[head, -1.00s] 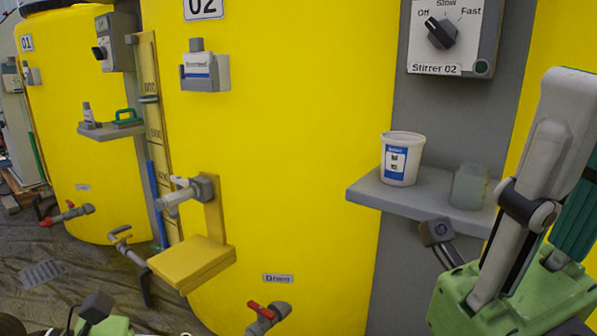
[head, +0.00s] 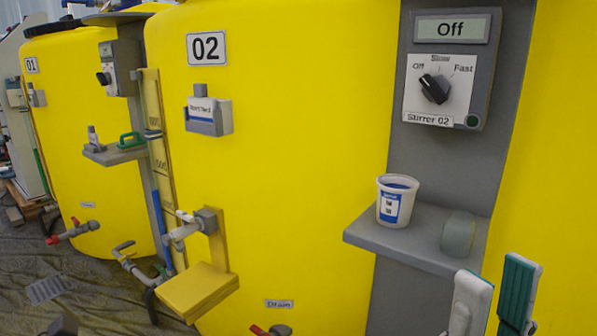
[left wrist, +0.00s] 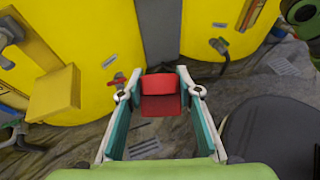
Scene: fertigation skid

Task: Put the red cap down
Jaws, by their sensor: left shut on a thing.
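The red cap (left wrist: 161,104) shows in the left wrist view between the two fingers of my left gripper (left wrist: 162,80), which is shut on it. The cap is held in the air, with yellow tank walls and the dark floor behind it. In the head view the cap is not seen. My right gripper (head: 492,292) is at the lower right of the head view, its two fingers apart and nothing seen between them. It is in front of and below the grey shelf (head: 385,240).
The grey shelf holds a white tub (head: 396,203) with a blue label and a translucent greenish container (head: 458,235). A yellow step (head: 198,290) juts from tank 02. A stirrer panel (head: 440,85) reading Off is above the shelf. A red-handled drain valve (head: 268,329) is low down.

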